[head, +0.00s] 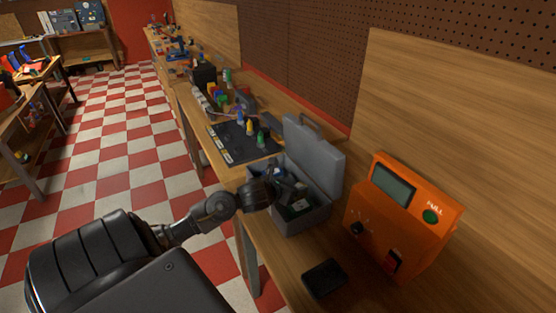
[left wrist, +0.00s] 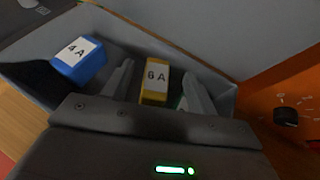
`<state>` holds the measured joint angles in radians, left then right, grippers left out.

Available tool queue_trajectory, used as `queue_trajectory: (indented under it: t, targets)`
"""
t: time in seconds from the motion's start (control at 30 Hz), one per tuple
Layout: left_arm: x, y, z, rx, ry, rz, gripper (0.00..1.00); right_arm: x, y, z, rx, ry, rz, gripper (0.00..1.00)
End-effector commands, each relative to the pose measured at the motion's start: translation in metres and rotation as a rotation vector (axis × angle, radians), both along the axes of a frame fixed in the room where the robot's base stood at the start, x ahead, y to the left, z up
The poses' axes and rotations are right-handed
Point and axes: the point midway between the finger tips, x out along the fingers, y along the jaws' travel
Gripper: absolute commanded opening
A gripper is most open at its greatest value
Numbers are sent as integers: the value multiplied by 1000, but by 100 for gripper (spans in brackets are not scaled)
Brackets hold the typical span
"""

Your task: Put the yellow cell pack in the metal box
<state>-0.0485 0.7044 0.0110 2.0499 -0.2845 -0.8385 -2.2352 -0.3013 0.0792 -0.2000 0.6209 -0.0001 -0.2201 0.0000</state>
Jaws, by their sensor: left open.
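The grey metal box (head: 306,219) stands on the bench with its lid (head: 314,158) raised. My left gripper (head: 294,194) reaches down into the box. In the left wrist view, the yellow cell pack (left wrist: 155,88) with a white label lies inside the box, between the two spread fingers of my left gripper (left wrist: 158,72). The fingers look apart from the pack, and the gripper is open. In the head view, my arm and gripper hide the pack. My right gripper is not in view.
A blue pack marked 4 A (left wrist: 80,62) lies in the box at the left in the wrist view. An orange tester (head: 400,215) stands right of the box. A small black item (head: 324,279) lies in front. A dark mat (head: 240,142) with small things lies behind.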

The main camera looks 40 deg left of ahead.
Motion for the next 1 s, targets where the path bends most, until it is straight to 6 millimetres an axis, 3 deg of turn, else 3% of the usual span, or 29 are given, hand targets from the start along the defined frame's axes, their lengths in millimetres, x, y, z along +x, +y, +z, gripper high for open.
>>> queue_trajectory:
  t: [0.2,0.4,0.6,1.0]
  targets:
    - [-46,-5,19,5,1,-4,58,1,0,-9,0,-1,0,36]
    - [-75,-8,34,3,1,-1,58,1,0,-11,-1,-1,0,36]
    - [-86,-10,41,0,-2,-1,58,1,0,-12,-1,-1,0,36]
    - [-86,-10,41,-1,-2,0,58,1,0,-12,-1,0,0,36]
